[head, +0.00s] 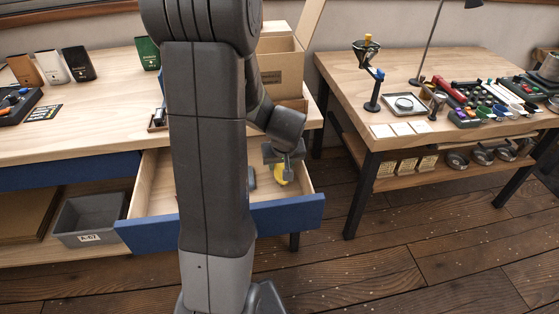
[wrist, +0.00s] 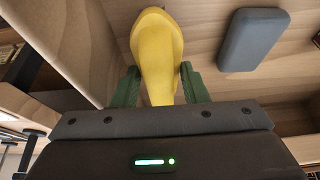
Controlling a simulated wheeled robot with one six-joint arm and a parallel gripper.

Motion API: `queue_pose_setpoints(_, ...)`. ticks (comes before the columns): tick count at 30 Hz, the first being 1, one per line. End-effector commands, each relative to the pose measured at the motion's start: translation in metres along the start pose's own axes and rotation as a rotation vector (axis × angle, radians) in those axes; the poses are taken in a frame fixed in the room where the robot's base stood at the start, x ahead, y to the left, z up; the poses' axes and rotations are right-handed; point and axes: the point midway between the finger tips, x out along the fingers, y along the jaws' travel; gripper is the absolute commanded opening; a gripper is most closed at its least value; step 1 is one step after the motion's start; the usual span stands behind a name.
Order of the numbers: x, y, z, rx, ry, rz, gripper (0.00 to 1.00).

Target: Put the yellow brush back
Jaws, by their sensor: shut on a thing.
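The yellow brush (wrist: 157,52) is between the green fingers of my gripper (wrist: 156,88) in the wrist view, and the fingers are shut on it. In the head view, the yellow brush (head: 281,175) shows just below my gripper (head: 282,162), at the right end of the open blue-fronted drawer (head: 293,212). I cannot tell whether the brush touches the drawer floor. A grey block-like thing (wrist: 253,40) lies in the drawer beside the brush, and it shows partly in the head view (head: 252,178). My arm hides the middle of the drawer.
A grey bin (head: 92,214) stands under the left workbench (head: 100,120), left of the drawer. A cardboard box (head: 278,75) stands on the bench behind my arm. The right table (head: 450,70) holds several tools and a lamp. The floor in front of it is clear.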

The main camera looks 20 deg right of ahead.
Motion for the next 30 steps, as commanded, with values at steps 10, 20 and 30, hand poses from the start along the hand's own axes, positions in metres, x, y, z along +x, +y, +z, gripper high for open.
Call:
queue_pose_setpoints(10,0.02,0.0,-0.018,0.0,0.0,0.0,0.18)
queue_pose_setpoints(20,0.022,0.0,-0.016,0.0,0.0,0.0,0.54)
queue_pose_setpoints(30,0.021,0.0,-0.017,0.0,0.0,0.0,0.61)
